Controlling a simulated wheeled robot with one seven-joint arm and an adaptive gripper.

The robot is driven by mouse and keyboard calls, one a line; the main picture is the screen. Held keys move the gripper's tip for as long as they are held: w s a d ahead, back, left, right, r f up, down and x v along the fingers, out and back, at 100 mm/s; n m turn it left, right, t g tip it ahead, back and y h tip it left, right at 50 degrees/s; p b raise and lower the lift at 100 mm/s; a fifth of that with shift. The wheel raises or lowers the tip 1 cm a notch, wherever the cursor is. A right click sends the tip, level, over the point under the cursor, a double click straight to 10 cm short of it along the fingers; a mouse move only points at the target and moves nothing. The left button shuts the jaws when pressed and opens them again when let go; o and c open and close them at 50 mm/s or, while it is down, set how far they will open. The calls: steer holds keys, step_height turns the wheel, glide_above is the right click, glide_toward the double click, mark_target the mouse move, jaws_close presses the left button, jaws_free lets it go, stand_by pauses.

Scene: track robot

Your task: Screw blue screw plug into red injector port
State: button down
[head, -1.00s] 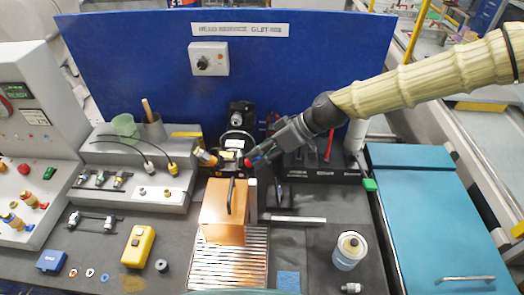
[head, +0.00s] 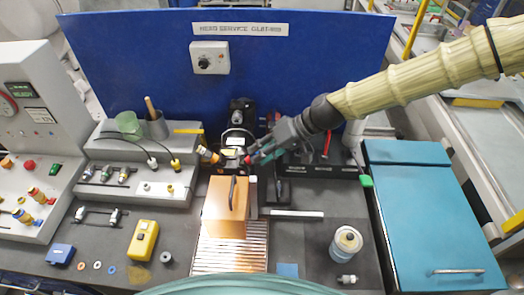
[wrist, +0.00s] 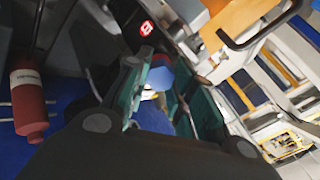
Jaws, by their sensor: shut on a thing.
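My gripper (head: 257,156) is in front of the blue back panel, at the black assembly behind the orange case. In the wrist view its teal fingers (wrist: 163,98) are closed around a blue screw plug (wrist: 159,76), with a pale part just below it. In the head view the plug is too small and covered to make out. A small red round part, likely the red injector port (head: 248,160), shows at the fingertips. A red piece with a white mark (wrist: 146,28) shows beyond the plug in the wrist view. I cannot tell whether plug and port touch.
The orange case (head: 224,210) with a dark handle stands in front of the assembly on a slatted grate (head: 228,256). An orange-tipped connector (head: 208,154) is close left of my gripper.

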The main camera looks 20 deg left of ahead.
steer(key=shift+m+p, duration=0.3)
steer(key=shift+m, duration=0.8)
steer(key=m, duration=0.9)
steer(key=shift+m, duration=0.4)
steer(key=shift+m, duration=1.2)
steer(key=m, duration=0.5)
steer(key=shift+f, duration=0.1)
steer(key=m, duration=0.4)
steer(key=shift+m, duration=0.3)
